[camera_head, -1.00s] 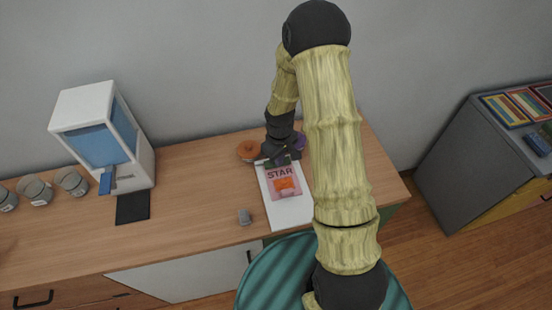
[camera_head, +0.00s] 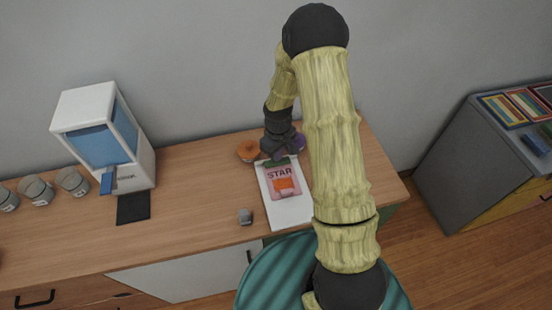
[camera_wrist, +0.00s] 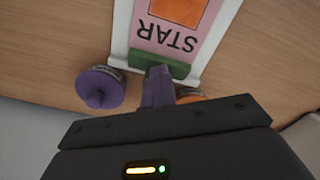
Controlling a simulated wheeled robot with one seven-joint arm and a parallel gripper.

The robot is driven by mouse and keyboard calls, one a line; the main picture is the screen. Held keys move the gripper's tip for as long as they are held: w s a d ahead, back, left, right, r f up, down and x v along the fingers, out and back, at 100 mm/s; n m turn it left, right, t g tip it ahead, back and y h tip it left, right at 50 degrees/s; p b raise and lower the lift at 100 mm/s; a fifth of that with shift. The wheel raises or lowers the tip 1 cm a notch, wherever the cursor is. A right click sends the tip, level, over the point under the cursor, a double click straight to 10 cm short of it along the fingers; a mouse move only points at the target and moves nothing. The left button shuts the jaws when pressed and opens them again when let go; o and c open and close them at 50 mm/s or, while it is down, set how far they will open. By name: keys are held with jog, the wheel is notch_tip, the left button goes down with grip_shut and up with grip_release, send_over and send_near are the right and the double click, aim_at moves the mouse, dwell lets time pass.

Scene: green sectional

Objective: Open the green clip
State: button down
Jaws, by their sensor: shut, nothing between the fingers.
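The green clip (camera_wrist: 160,64) is a short bar across the top end of a pink bag (camera_wrist: 178,32) marked STAR. It looks closed over the bag's edge. In the head view the green clip (camera_head: 277,162) is partly covered by my gripper (camera_head: 276,156). The bag (camera_head: 282,182) lies flat on a white board (camera_head: 290,211). In the wrist view my gripper (camera_wrist: 158,72) is shut and empty, its tips at the middle of the clip. I cannot tell whether they touch it.
An orange round lidded thing (camera_head: 248,150) and a purple knobbed one (camera_wrist: 100,88) stand on either side of the bag's clip end. A small grey object (camera_head: 245,216) and a white-blue dispenser (camera_head: 105,140) are to the left. The wooden counter (camera_head: 200,190) between is clear.

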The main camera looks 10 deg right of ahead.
jog(key=shift+w+a+f, duration=0.1)
jog(key=shift+w+f, duration=0.1)
jog(key=shift+w, duration=0.05)
jog(key=shift+s+r, duration=0.1)
jog(key=shift+s+r+p, duration=0.35)
jog(key=shift+s+r, duration=0.1)
jog(key=shift+s, duration=0.35)
jog(key=shift+r, duration=0.1)
jog(key=shift+r+p, duration=2.4)
jog(key=shift+r, duration=0.55)
notch_tip(320, 180, up, 12)
jog(key=m+t, duration=0.1)
jog(key=m, duration=0.2)
send_over(279, 169)
jog(key=s, duration=0.6)
jog(key=s+r+m+t, duration=0.1)
jog(key=s+r+m, duration=0.2)
jog(key=s+r, duration=0.3)
jog(key=s, duration=0.2)
jog(key=shift+s+r+t, duration=0.15)
jog(key=shift+s+t, duration=0.15)
